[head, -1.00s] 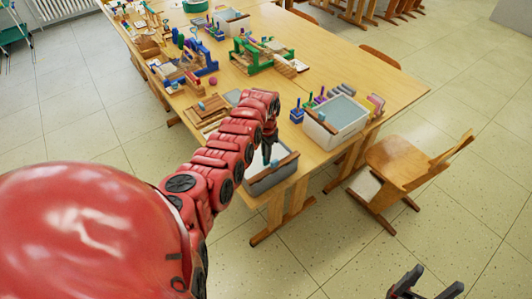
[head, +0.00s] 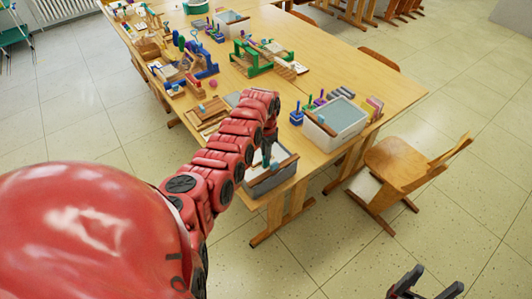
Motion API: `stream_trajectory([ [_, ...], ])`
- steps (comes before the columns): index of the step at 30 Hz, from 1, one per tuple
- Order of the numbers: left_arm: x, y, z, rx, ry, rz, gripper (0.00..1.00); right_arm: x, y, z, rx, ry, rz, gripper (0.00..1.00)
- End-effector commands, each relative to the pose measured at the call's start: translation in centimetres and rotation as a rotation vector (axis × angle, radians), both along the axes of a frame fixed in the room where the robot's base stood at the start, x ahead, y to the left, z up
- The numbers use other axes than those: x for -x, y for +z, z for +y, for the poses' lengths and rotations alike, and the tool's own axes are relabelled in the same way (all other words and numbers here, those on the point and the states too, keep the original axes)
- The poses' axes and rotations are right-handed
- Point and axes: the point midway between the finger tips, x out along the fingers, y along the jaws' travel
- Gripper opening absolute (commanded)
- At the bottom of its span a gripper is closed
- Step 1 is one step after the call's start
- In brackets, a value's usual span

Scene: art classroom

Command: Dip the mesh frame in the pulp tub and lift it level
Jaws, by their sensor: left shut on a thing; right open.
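My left gripper (head: 268,148) reaches down over a grey tub (head: 262,187) at the table's near corner. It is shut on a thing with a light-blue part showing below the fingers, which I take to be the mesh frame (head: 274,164). My arm and gripper hide most of it, so its tilt and whether it touches the tub's contents cannot be told. A brown bar (head: 286,163) lies across the tub. A white tub (head: 345,134) with grey contents stands to the right. My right gripper (head: 424,290) is open and empty, low at the bottom edge, away from the table.
The wooden table (head: 310,60) holds several blue pegs beside the white tub, a green frame (head: 258,56), blue stands and wooden trays. A wooden chair (head: 400,168) stands at the right. The tiled floor in front is clear.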

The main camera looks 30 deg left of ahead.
Motion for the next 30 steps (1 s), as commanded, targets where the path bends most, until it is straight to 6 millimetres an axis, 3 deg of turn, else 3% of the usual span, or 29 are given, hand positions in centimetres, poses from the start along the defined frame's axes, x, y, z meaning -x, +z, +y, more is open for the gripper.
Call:
stream_trajectory([
  [30, 0.0, 5.3, 0.0, 0.0, -0.001, -0.002, 0.0, 0.0, 4.1, 0.0, 0.0, 0.0, 0.0, 0.68],
])
